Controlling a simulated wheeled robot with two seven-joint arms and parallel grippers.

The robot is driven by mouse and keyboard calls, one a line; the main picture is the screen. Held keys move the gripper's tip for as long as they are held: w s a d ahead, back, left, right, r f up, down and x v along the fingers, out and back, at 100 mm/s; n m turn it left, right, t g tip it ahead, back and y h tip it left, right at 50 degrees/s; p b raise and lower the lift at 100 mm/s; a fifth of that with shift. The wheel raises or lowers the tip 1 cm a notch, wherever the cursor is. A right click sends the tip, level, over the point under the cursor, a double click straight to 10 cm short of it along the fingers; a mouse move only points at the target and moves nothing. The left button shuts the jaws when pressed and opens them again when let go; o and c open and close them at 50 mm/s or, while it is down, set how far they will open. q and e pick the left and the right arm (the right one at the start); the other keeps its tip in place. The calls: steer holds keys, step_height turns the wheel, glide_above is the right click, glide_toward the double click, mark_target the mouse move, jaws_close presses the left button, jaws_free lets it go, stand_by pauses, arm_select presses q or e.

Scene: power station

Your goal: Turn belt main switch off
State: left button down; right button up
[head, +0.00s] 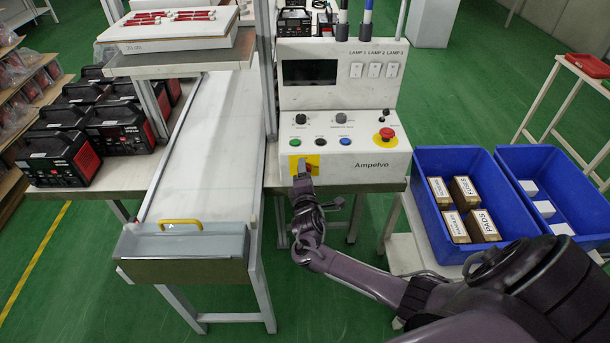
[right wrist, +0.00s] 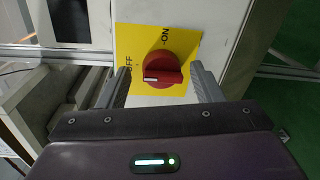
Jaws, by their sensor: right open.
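The belt main switch is a red rotary knob (right wrist: 165,73) on a yellow plate (right wrist: 185,50) with ON and OFF lettering. In the right wrist view its white mark points left, on the side of the OFF lettering. In the head view the yellow plate (head: 294,160) is at the lower left of the console's front, and my arm partly hides the knob. My right gripper (right wrist: 159,69) is open, with one finger on each side of the knob and gaps still showing. It also shows in the head view (head: 303,173). My left gripper is not in view.
The white console (head: 345,173) carries buttons, a red emergency stop (head: 387,133) and lamp switches. A conveyor (head: 205,150) with a yellow-handled tray (head: 185,250) lies left. Blue bins (head: 425,165) with boxes stand right, close to my right arm.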

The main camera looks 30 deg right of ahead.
steer(key=shift+s, duration=0.1)
steer(key=v, duration=0.7)
steer(key=shift+s+a, duration=0.2)
steer(key=shift+s, duration=0.05)
